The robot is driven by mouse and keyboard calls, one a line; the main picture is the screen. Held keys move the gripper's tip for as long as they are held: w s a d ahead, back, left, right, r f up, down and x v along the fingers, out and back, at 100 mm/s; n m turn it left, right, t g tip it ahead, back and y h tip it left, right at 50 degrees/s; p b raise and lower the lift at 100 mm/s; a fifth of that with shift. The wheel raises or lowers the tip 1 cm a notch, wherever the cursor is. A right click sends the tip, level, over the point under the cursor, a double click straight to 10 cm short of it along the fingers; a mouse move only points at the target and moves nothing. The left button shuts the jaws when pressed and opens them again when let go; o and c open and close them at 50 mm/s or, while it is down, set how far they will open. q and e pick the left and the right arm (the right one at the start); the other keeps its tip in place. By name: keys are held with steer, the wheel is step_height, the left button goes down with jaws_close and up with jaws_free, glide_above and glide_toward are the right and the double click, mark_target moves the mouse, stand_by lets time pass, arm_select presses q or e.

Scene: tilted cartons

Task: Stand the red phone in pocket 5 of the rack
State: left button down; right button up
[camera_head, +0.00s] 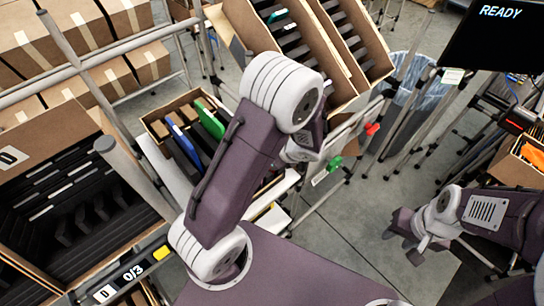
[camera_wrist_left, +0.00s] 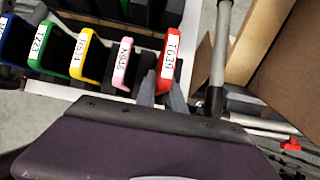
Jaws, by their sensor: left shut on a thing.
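The red phone (camera_wrist_left: 170,58), with a white label on its edge, is at the right end of a row in the left wrist view. My left gripper (camera_wrist_left: 162,88) is shut on it, with one finger on each side of its lower part. The phone's lower end is hidden, so I cannot tell how deep it sits. The dark rack (camera_wrist_left: 112,29) holds blue, green, yellow and pink phones (camera_wrist_left: 123,62) to the left. In the head view my left arm hides the red phone and left gripper. My right gripper (camera_head: 403,236) is at the lower right, away from the rack; its fingers are unclear.
In the head view, blue (camera_head: 185,143) and green (camera_head: 210,119) phones show left of my arm. Tilted cartons (camera_head: 345,45) stand behind. A red clamp (camera_head: 372,128) and a green clamp (camera_head: 335,163) sit on the frame to the right. Grey floor (camera_head: 350,225) is clear between my arms.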

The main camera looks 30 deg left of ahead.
arm_select(q)
steer(key=shift+d+f+b, duration=0.1)
steer(key=shift+f+b, duration=1.35)
steer(key=shift+f, duration=0.3)
steer(key=shift+s, duration=0.15)
steer(key=shift+s+f, duration=0.1)
steer(key=shift+f, duration=0.05)
steer(key=c, duration=1.3)
jaws_free()
steer(key=shift+c, duration=0.2)
steer(key=shift+d+r, duration=0.25)
steer(key=shift+r, duration=0.05)
steer(key=p+v, duration=0.1)
steer(key=v, duration=0.7)
steer(key=shift+r, duration=0.4)
